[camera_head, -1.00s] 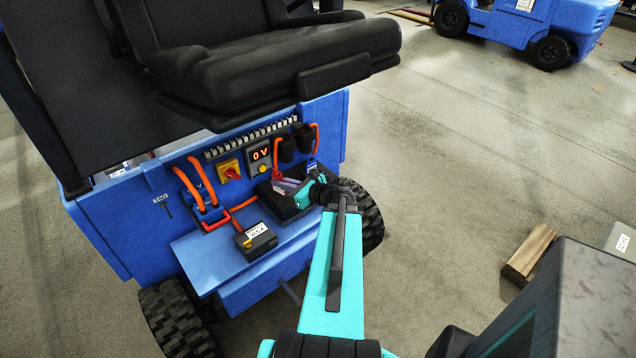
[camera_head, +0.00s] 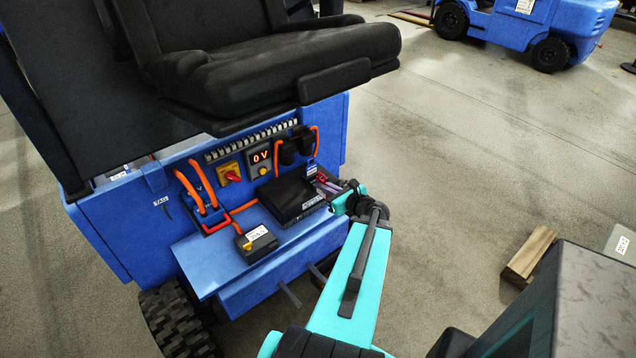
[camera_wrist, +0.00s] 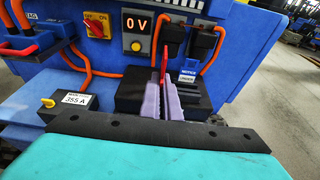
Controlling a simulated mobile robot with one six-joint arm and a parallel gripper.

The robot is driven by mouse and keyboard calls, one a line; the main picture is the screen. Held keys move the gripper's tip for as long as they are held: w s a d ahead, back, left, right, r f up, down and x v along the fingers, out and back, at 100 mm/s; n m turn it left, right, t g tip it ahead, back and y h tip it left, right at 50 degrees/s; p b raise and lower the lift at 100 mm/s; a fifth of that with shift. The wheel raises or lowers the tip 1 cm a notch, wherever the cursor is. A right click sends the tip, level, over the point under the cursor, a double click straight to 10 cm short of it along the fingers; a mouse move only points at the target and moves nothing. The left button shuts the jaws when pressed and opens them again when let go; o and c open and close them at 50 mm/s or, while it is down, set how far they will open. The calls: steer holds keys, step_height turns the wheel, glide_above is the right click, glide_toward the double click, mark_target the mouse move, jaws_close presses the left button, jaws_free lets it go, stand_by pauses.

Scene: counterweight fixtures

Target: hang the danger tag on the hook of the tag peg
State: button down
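The tag peg is on the left of the blue truck's front panel, beside a small TAG label (camera_head: 160,200); the peg (camera_head: 168,212) looks like a thin dark stub, and its hook shape is too small to make out. My gripper (camera_head: 325,183) is at the right end of the panel, well to the right of the peg. In the wrist view its lilac fingers (camera_wrist: 161,98) are close together on a thin red piece seen edge-on, which appears to be the danger tag (camera_wrist: 164,62). The tag's face and hole are not visible.
A black box (camera_head: 292,198) and a yellow-and-black 355 A unit (camera_head: 256,243) stand on the blue ledge. Orange cables (camera_head: 205,185) loop out from the panel between gripper and peg. The seat (camera_head: 280,65) overhangs above.

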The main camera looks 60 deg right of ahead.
steer(key=shift+w+d+f+b, duration=0.15)
steer(key=shift+d+f+b, duration=0.05)
steer(key=shift+b, duration=0.95)
steer(key=d+b, duration=0.1)
steer(key=b, duration=0.6)
steer(key=shift+w, duration=0.4)
steer(key=b, duration=0.9)
steer(key=shift+w+d+f, duration=0.1)
steer(key=shift+w+d, duration=0.15)
steer(key=shift+d, duration=0.1)
steer(key=w+d+p, duration=0.1)
steer(key=w+d, duration=0.6)
steer(key=d, duration=0.4)
steer(key=shift+w+f, duration=0.4)
steer(key=shift+f, duration=0.05)
steer(key=shift+a, duration=0.1)
steer(key=shift+f, duration=1.75)
steer(key=shift+f, duration=0.65)
